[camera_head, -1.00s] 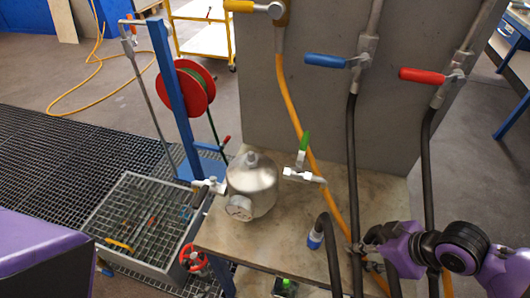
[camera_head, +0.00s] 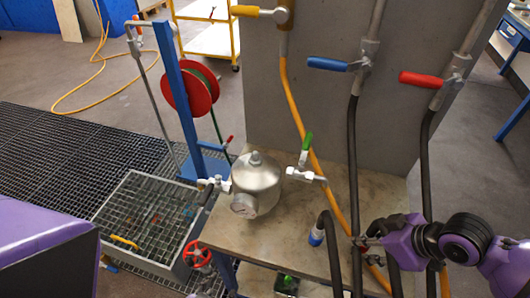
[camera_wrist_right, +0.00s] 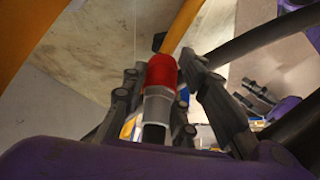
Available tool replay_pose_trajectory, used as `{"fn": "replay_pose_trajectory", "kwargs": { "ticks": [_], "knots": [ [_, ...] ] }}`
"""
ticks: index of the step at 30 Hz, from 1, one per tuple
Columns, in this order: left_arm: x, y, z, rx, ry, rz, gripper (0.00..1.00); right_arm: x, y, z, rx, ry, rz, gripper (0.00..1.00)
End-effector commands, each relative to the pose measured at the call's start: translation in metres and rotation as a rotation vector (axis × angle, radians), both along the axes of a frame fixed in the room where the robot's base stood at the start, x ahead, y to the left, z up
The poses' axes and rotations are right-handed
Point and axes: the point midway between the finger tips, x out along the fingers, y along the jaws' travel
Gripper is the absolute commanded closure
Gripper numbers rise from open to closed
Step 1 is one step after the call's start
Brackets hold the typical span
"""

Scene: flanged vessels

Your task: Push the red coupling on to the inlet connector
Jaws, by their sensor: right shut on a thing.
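My right gripper (camera_head: 364,242) is at the right of the head view, beside the hanging hoses and right of the metal vessel. In the right wrist view the right gripper (camera_wrist_right: 160,90) is shut on the red coupling (camera_wrist_right: 162,71), which has a pale metal body below its red end. The coupling cannot be made out in the head view. The steel vessel (camera_head: 257,185) stands on the bench, with a fitting under a green lever (camera_head: 306,176) on its right and another fitting (camera_head: 207,184) on its left. Which is the inlet connector I cannot tell. My left gripper is out of view.
Dark hoses (camera_head: 352,180) and a yellow hose (camera_head: 293,100) hang in front of the grey panel (camera_head: 320,100). A hose with a blue coupling (camera_head: 316,237) stands on the bench (camera_head: 270,235). A red handwheel (camera_head: 197,254) is at the bench's left edge.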

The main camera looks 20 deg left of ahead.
Motion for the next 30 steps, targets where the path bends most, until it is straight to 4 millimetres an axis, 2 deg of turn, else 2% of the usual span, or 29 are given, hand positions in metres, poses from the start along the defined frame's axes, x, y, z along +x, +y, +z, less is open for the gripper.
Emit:
{"fn": "replay_pose_trajectory", "kwargs": {
  "ticks": [18,30],
  "knots": [
    [0.017,0.001,0.025,-0.001,-0.048,0.004,0.6,0.001,0.0,0.027,0.001,-0.005,0.0,1.0],
    [0.019,0.001,0.026,0.0,-0.05,0.004,0.6,0.002,0.001,0.03,0.001,-0.002,-0.012,1.0]
  ]
}}
